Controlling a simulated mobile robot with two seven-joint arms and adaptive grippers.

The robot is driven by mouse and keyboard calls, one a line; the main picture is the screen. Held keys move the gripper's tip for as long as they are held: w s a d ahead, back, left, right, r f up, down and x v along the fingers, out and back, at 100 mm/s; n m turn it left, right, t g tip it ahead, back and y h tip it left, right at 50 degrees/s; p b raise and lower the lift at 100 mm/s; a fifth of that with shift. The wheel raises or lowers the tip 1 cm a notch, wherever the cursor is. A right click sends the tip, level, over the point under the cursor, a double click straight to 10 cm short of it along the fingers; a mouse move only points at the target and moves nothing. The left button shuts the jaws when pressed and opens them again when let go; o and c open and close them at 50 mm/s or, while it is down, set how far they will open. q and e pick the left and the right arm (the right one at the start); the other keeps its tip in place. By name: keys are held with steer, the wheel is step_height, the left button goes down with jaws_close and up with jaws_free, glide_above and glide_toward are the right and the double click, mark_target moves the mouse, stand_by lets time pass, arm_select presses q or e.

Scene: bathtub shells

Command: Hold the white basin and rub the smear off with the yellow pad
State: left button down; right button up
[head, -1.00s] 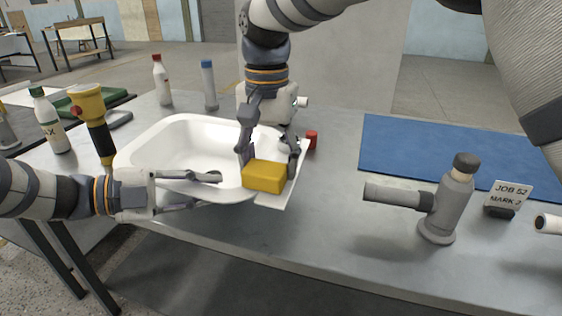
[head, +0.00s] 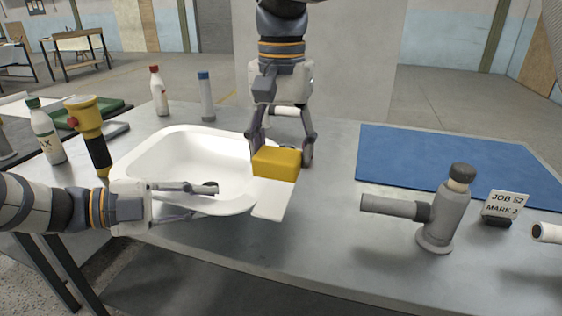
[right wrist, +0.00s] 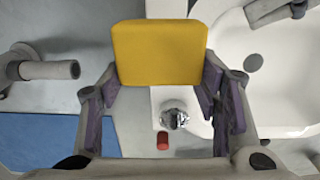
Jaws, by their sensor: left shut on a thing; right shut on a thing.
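The white basin (head: 160,155) lies on the grey workbench. A flat white ledge (head: 271,200) sticks out at its right side. My left gripper (head: 212,199) is shut on the basin's front wall, with one finger inside and one outside. My right gripper (head: 282,158) is shut on the yellow pad (head: 276,163), over the basin's right end and ledge. The right wrist view shows the pad (right wrist: 160,52) between both fingers, with the basin (right wrist: 285,85) and its dark drain (right wrist: 253,63) to the right. I cannot make out a smear; the pad and gripper cover part of the ledge.
A yellow-black tool (head: 90,130) stands left of the basin, and a red-capped bottle (head: 160,97) and blue-capped bottle (head: 206,97) stand behind. To the right are a grey fixture (head: 437,215), a blue mat (head: 450,160) and a card (head: 505,206).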

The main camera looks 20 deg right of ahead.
arm_select(q)
steer(key=shift+f, duration=0.1)
arm_select(e)
steer(key=shift+r, duration=1.45)
arm_select(q)
steer(key=c, duration=1.3)
jaws_free()
steer(key=v, duration=1.2)
steer(key=shift+a, duration=0.15)
arm_select(e)
steer(key=shift+a, duration=0.1)
